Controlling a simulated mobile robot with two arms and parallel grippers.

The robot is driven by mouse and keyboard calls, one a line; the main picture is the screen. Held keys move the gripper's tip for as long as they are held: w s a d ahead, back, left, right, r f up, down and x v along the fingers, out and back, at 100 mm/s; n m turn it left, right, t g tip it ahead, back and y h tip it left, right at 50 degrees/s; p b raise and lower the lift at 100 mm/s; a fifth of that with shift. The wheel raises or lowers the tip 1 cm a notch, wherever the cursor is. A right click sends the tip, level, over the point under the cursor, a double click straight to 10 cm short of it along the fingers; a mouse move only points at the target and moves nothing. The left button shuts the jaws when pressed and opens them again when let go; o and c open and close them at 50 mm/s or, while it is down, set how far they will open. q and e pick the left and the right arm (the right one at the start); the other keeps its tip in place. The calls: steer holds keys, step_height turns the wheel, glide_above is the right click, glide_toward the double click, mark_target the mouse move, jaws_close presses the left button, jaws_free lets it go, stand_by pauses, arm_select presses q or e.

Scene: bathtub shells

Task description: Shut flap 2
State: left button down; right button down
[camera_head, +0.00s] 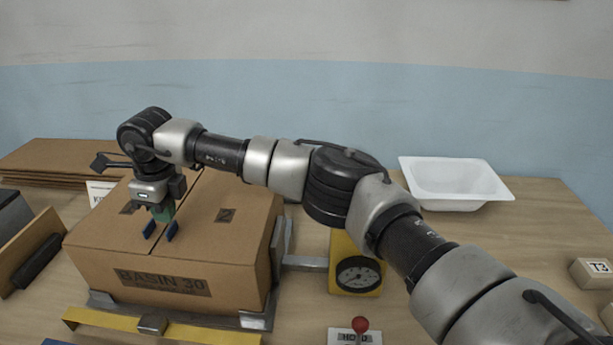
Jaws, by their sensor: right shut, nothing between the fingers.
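The cardboard box (165,279), marked BASIN 30, stands at the left of the table. Flap 2 (238,200), with a dark "2" label, forms the right part of its top and looks flat, level with the left flap (100,228). My right gripper (160,231) points down over the top near the middle seam, left of the "2" label. It is shut and empty, with its blue fingertips at or just above the cardboard; I cannot tell whether they touch. My right arm crosses from the lower right. My left gripper is out of view.
A yellow dial gauge (356,274) and a red-knobbed HOLD control (360,325) are right of the box. A white tub (455,184) sits at the back right. Flat cardboard (62,156) is stacked behind left. A yellow bar (205,334) runs in front.

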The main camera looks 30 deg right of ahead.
steer(key=shift+f, duration=0.5)
arm_select(q)
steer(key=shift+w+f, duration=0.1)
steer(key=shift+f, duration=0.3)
steer(key=shift+b, duration=0.3)
arm_select(e)
steer(key=shift+s+a+f, duration=0.1)
steer(key=shift+s+f, duration=0.05)
steer(key=shift+f, duration=0.15)
steer(key=shift+r, duration=0.1)
